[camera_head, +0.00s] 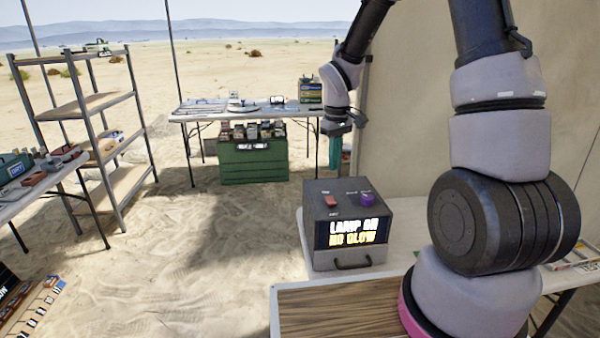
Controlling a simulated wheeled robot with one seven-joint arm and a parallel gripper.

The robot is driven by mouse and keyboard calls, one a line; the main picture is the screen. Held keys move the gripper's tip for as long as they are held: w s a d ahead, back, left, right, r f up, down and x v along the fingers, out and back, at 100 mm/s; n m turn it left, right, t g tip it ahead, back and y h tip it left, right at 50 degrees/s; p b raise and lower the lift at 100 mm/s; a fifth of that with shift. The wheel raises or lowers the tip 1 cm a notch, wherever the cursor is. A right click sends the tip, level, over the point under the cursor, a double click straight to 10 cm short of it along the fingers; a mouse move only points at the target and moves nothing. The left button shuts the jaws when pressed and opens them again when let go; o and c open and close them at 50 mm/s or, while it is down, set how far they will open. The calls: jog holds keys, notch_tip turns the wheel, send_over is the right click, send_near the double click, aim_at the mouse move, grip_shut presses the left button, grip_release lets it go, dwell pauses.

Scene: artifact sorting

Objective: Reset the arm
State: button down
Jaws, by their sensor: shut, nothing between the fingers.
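My arm rises at the right of the head view and bends over at the top, beyond the frame's upper edge. Its end hangs down near the middle. My gripper (336,158) points downward with its teal fingers together and nothing seen between them. It shows above and behind the dark box (318,262), apart from it. The box stands on a pale table (402,240). It has a red switch and a purple knob on top, a lit screen reading "LAMP ON NO GLOW", and a drawer with a handle below.
A metal shelf rack (83,107) stands at the left. A left table (45,181) carries more items. Sandy floor (170,265) is open in the middle. A tan tent wall (405,130) is behind my arm.

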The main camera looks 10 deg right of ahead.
jog(key=s+d+r+m+t, duration=0.15)
jog(key=s+r, duration=0.25)
jog(key=r, duration=0.4)
jog(key=s+d+r+m+t, duration=0.1)
jog(key=s+d+r+m, duration=0.15)
jog(key=r, duration=0.55)
jog(key=s+r+m+t+y, duration=0.1)
jog(key=s+r+m+t, duration=0.1)
jog(key=s+r, duration=0.3)
jog(key=s+d+r+m+t+y, duration=0.1)
jog(key=s+r+m+t, duration=0.1)
jog(key=s, duration=0.7)
notch_tip(320, 180, up, 3)
jog(key=shift+s+f+m, duration=0.15)
jog(key=shift+m, duration=0.65)
